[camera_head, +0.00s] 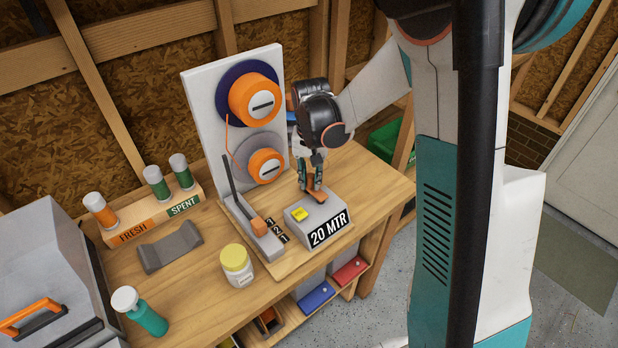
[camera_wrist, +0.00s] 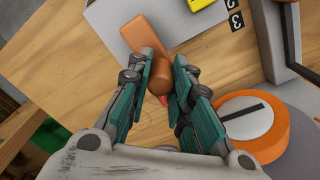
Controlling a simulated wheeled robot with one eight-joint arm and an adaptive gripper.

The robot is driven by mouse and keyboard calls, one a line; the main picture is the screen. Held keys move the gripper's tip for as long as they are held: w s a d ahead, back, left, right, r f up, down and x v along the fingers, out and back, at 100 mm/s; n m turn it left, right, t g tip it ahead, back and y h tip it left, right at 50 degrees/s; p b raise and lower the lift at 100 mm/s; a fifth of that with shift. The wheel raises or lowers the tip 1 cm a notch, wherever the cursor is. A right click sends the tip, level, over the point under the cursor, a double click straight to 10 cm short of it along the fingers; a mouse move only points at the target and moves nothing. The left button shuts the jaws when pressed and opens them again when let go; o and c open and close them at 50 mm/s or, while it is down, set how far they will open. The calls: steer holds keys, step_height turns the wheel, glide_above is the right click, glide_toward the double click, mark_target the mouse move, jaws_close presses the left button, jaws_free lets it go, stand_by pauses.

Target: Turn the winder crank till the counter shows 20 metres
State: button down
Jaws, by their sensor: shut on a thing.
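The winder box (camera_head: 320,212) is a grey block on a wooden board, with a yellow button (camera_head: 299,214) on top. The plate (camera_head: 328,229) on its front reads "20 MTR". The orange crank (camera_head: 317,196) lies over the box's top; its arm (camera_wrist: 143,35) and round knob (camera_wrist: 160,76) show in the wrist view. My gripper (camera_head: 312,181) points down at the crank's far end and is shut on the knob. In the wrist view my gripper's teal fingers (camera_wrist: 161,82) stand on both sides of the knob. The fingers partly hide the knob.
A white panel (camera_head: 205,100) with two orange-hubbed spools (camera_head: 254,100) stands behind, left of my gripper. A dark lever (camera_head: 233,177) rises beside numbered tags (camera_head: 276,229). A yellow-lidded jar (camera_head: 237,265), a battery rack (camera_head: 150,216) and a green bottle (camera_head: 150,321) stand further left.

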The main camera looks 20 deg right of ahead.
mark_target(311, 174)
stand_by(0.3)
steer(key=c, duration=1.4)
jaws_free()
step_height(311, 174, up, 12)
